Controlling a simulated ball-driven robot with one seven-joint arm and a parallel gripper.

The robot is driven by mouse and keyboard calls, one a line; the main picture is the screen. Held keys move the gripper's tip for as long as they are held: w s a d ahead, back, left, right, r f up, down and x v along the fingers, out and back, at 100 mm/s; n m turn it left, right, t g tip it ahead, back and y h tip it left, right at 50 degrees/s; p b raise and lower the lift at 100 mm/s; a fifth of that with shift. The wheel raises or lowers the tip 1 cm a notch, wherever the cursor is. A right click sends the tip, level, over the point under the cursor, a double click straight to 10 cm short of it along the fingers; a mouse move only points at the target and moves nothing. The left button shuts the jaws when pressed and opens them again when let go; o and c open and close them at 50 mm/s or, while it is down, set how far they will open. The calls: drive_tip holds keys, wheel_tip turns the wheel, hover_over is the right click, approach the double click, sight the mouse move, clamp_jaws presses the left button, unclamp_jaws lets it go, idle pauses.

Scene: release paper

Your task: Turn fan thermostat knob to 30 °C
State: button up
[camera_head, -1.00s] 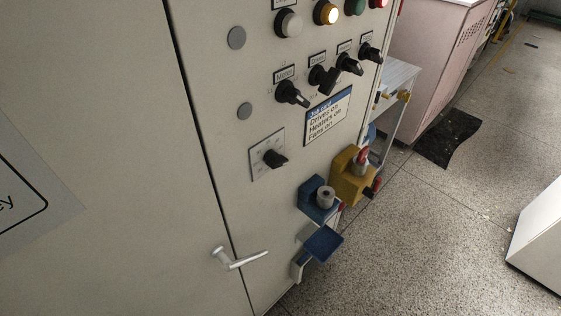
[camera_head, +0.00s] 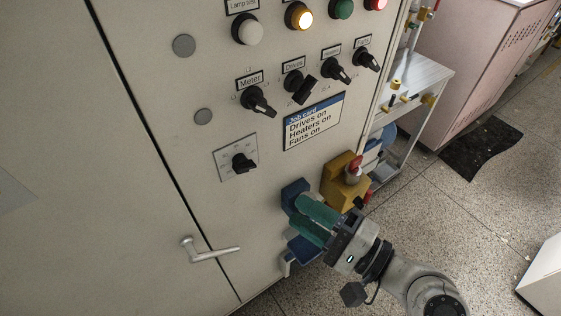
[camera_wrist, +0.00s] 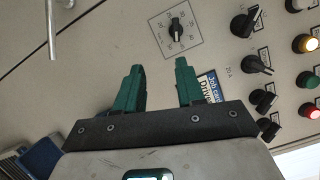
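The thermostat knob (camera_head: 243,163) is a black knob on a square light plate (camera_head: 222,158) on the cabinet front, below the Meter switch. It also shows in the wrist view (camera_wrist: 177,33), centred on a dial with marks around it. My gripper (camera_head: 297,211) has green fingers and is below and to the right of the knob in the head view. In the wrist view my gripper (camera_wrist: 160,66) is open and empty, with its fingers apart. The knob plate lies beyond the fingertips, not touched.
The Meter switch (camera_head: 258,100) and several other black switches sit in a row above the job card (camera_head: 313,121). A yellow holder (camera_head: 338,180) and a blue holder (camera_head: 291,191) stick out near my gripper. A door handle (camera_head: 210,252) is at the lower left.

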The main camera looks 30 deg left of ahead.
sight(248, 170)
drive_tip(key=shift+g+y, duration=0.3)
drive_tip(key=shift+y, duration=0.1)
drive_tip(key=a+r, duration=0.1)
drive_tip(key=a, duration=0.3)
drive_tip(key=a+r+p, duration=0.1)
drive_tip(key=a, duration=0.2)
drive_tip(key=a+r+p, duration=0.1)
drive_tip(key=a, duration=0.3)
drive_tip(key=shift+w+a+r, duration=0.15)
drive_tip(key=shift+a+r, duration=0.15)
clamp_jaws()
